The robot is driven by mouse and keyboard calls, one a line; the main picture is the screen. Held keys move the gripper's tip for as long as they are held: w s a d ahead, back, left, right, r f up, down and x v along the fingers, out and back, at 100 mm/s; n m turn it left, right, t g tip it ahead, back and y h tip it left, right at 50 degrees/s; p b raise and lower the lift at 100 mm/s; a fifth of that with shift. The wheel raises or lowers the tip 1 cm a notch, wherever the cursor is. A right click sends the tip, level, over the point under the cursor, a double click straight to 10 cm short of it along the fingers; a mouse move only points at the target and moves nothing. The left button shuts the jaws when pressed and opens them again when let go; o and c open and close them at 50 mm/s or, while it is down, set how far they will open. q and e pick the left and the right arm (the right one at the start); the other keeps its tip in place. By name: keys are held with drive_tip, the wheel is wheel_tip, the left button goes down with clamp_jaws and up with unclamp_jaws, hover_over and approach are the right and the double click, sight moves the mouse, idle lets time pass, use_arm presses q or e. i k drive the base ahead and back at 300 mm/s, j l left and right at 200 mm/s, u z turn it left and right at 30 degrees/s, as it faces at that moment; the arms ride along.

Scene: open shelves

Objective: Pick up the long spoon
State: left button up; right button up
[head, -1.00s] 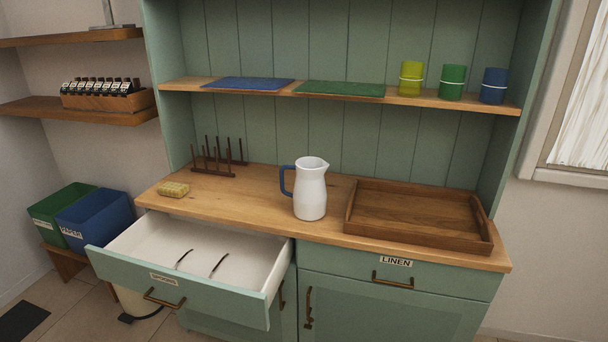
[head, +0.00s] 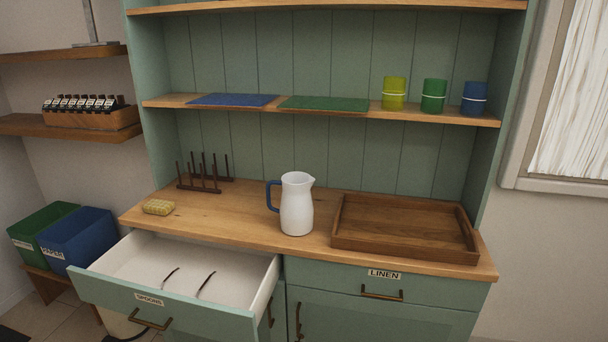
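The left drawer (head: 255,297) of the green cabinet is pulled open, and its front label seems to read "SPOONS". Two thin dark utensils lie apart inside it on the white drawer floor. The left utensil (head: 171,277) looks slightly shorter than the right utensil (head: 205,285). The near end of each is close to the drawer front, which may hide part of them. I cannot tell for certain which is the long spoon. Neither of my grippers shows in the head view.
A white jug (head: 297,207) with a blue handle, a wooden tray (head: 345,241), a yellow sponge (head: 158,207) and a dark peg rack (head: 204,187) stand on the counter (head: 240,215). Green and blue bins (head: 82,242) are at left. The open drawer juts out ahead of the counter.

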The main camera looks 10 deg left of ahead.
sight(200, 288)
drive_tip(key=u, duration=1.3)
